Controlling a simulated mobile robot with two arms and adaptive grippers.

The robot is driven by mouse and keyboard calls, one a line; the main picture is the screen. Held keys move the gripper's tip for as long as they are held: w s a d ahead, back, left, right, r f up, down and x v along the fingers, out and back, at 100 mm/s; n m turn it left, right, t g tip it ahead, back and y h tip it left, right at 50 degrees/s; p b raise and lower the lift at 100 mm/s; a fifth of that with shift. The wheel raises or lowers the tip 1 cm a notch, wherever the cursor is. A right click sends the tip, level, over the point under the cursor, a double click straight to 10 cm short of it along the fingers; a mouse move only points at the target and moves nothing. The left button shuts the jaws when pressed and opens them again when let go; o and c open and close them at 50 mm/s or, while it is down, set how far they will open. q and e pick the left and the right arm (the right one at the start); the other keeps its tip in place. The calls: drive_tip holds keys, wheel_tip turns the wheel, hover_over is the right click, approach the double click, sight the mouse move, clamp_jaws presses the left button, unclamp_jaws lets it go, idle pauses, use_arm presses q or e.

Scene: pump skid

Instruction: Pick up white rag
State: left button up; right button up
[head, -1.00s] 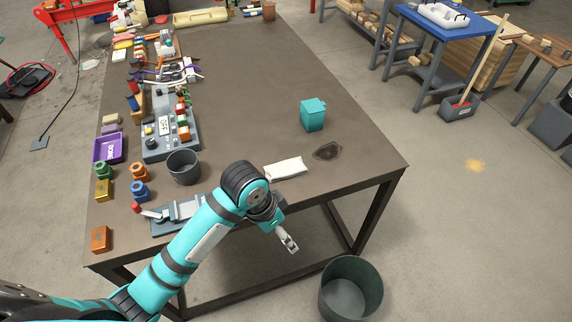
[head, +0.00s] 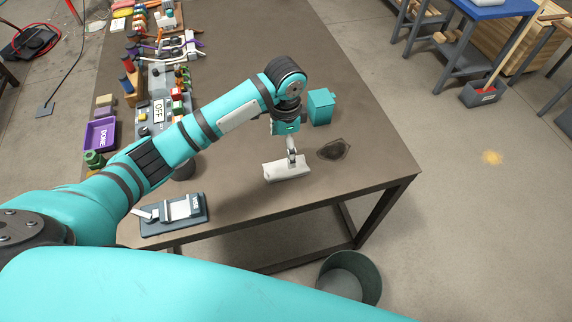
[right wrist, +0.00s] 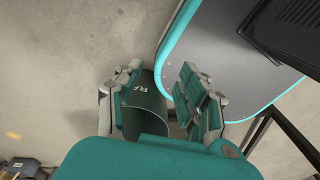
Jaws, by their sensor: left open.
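The white rag (head: 286,172) lies folded on the brown table (head: 235,205), near its front right edge. My left gripper (head: 292,162) points down at the rag from above, its fingertips at the rag's upper edge in the head view. It is open; whether its fingers touch the rag I cannot tell. In the right wrist view my right gripper (right wrist: 158,92) is open and empty, above the floor, with the green bin (right wrist: 146,112) showing beyond its fingers.
A dark stain (head: 334,149) and a teal box (head: 321,107) are just right of my left gripper. A grey clamp fixture (head: 175,213) stands at the table's front left. The bin also shows in the head view (head: 349,277), on the floor by the table.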

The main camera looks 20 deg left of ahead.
sight(286, 165)
use_arm(q)
drive_tip(key=f, duration=0.3)
drive_tip(key=shift+w+f, duration=0.25)
drive_tip(key=shift+w, duration=0.1)
drive_tip(key=shift+f, duration=0.6)
drive_tip(key=shift+f+p, duration=0.25)
drive_tip(key=shift+p, duration=0.1)
wheel_tip(286, 165, down, 4)
drive_tip(key=shift+s+f+p, duration=0.1)
drive_tip(key=shift+f+p, duration=0.1)
drive_tip(key=shift+p, duration=0.35)
drive_tip(key=shift+f, duration=0.15)
drive_tip(key=c, duration=1.3)
use_arm(e)
drive_tip(key=shift+t, duration=0.4)
drive_tip(key=w, duration=0.1)
drive_tip(key=w+r, duration=0.1)
drive_tip(key=w, duration=0.1)
drive_tip(key=w+r, duration=0.1)
drive_tip(key=shift+w+a+r, duration=0.1)
drive_tip(key=shift+w+a, duration=0.05)
